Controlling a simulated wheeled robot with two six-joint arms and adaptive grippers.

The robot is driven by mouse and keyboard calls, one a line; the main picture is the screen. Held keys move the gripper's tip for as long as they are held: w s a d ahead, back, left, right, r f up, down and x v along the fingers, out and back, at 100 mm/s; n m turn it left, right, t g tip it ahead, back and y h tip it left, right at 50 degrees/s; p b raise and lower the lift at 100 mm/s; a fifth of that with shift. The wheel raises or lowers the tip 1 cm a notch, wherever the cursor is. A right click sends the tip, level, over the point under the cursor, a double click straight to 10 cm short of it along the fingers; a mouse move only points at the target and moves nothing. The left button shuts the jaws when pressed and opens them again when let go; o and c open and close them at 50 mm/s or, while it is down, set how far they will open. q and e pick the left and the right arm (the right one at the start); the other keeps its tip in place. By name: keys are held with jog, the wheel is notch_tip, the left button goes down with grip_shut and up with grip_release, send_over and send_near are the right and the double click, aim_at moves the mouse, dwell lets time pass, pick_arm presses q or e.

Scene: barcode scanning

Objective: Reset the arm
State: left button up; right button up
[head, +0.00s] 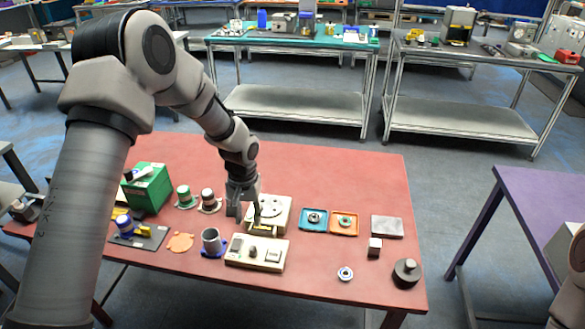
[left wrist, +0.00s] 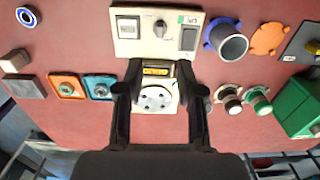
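My left gripper (head: 245,215) is over the red table, beside and partly in front of a cream device with a round disc (head: 273,209). In the left wrist view the two black fingers of my left gripper (left wrist: 158,78) are spread apart, one on each side of the device (left wrist: 157,98) and its yellow-marked slot (left wrist: 156,71). Nothing is visibly held between them. I cannot tell whether the fingers touch the device. My right gripper is not in view; only a piece of my right arm shows at the right edge of the head view.
A cream switch box (head: 257,252), a grey cup (head: 212,242), a green box (head: 147,187), blue and orange trays (head: 343,223), a grey plate (head: 387,227) and a dark cylinder (head: 407,272) stand on the red table (head: 330,175). Its back right is clear.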

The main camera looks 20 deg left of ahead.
pick_arm(q)
jog(key=s+d+f+g+b, duration=0.1)
jog(key=s+d+f+g, duration=0.15)
jog(key=s+f, duration=0.65)
jog(key=s+d+f+g+b, duration=0.1)
jog(key=s+d+f+g, duration=0.15)
jog(key=s+f, duration=0.6)
jog(key=s+d+f+m+t, duration=0.1)
jog(key=s+d+f, duration=0.1)
jog(key=s, duration=0.6)
jog(key=s+d+f+m+t, duration=0.1)
jog(key=s+d+f, duration=0.2)
jog(key=s, duration=0.4)
jog(key=w+t, duration=0.2)
jog(key=w+a+r+t, duration=0.1)
jog(key=w, duration=0.1)
jog(key=shift+s, duration=0.1)
jog(key=shift+a, duration=0.1)
